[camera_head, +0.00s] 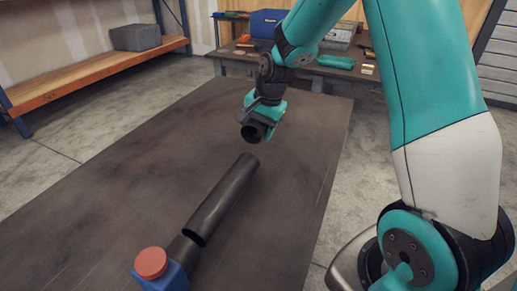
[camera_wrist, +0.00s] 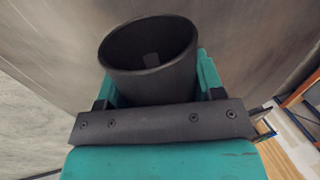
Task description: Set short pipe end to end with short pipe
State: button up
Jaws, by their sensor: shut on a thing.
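My gripper (camera_head: 265,108) is shut on a short dark pipe (camera_head: 254,131) and holds it above the far part of the table, its open end towards the head camera. In the wrist view the held pipe (camera_wrist: 150,62) sits between the teal fingers of my gripper (camera_wrist: 158,84), with its round mouth showing. Another dark pipe (camera_head: 223,198) lies lengthwise on the table, nearer the head camera and apart from the held one. Its near end is by a dark stub (camera_head: 183,249) at a blue block with a red cap (camera_head: 152,264); I cannot tell whether they touch.
The dark table (camera_head: 130,165) is bare on both sides of the lying pipe. A wooden shelf (camera_head: 90,76) with a grey block (camera_head: 136,37) stands at the back left. A workbench with a blue box (camera_head: 268,22) and tools stands behind the table.

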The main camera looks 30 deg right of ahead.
jog(key=shift+f, duration=3.6)
jog(key=shift+f, duration=0.15)
jog(key=o, duration=1.2)
jog(key=shift+c, duration=0.2)
